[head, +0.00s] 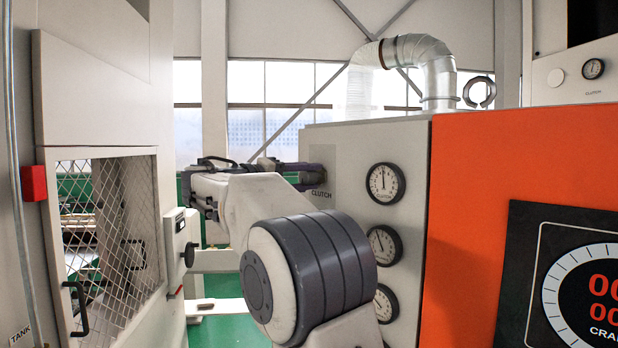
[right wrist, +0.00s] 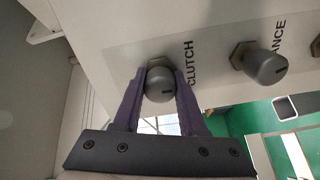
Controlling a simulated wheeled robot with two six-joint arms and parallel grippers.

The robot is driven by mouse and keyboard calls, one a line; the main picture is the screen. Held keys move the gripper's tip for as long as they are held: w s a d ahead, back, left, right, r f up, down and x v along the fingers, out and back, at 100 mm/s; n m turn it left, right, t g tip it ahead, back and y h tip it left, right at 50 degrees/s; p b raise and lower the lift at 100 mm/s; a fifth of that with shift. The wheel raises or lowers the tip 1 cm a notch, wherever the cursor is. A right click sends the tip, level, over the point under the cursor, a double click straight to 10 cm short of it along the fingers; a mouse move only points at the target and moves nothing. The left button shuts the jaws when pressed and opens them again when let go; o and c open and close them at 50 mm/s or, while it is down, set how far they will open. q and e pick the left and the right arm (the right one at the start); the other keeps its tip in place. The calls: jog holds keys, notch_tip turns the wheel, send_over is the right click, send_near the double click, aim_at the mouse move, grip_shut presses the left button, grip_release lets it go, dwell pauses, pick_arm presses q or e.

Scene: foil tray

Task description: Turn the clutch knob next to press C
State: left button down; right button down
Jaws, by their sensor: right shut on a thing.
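The clutch knob (right wrist: 159,84) is a dark grey round knob on a hex collar, with a dark mark on its face, in the right wrist view. The word CLUTCH is printed beside it on the pale panel. My right gripper (right wrist: 159,78) has one purple finger on each side of the knob and is shut on it. In the head view the right gripper (head: 314,176) reaches the side panel just above the CLUTCH label, and its fingers hide the knob. No press C marking is readable. My left gripper is not in view.
A second similar knob (right wrist: 266,66), labelled with a word ending in ANCE, stands right of the clutch knob. Several round gauges (head: 385,183) run down the grey panel. An orange cabinet (head: 470,210) stands at right and a mesh-windowed cabinet (head: 105,230) at left.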

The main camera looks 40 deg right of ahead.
jog(key=shift+n+p, duration=0.35)
jog(key=shift+n, duration=1.75)
jog(key=shift+c, duration=2.3)
grip_release()
jog(key=shift+a, duration=0.1)
jog(key=shift+a+f+b, duration=0.1)
jog(key=shift+a+b, duration=0.2)
jog(key=shift+a, duration=0.05)
jog(key=a+b, duration=0.3)
jog(key=a, duration=0.6)
jog(key=shift+s+a, duration=0.15)
jog(key=shift+a, duration=0.15)
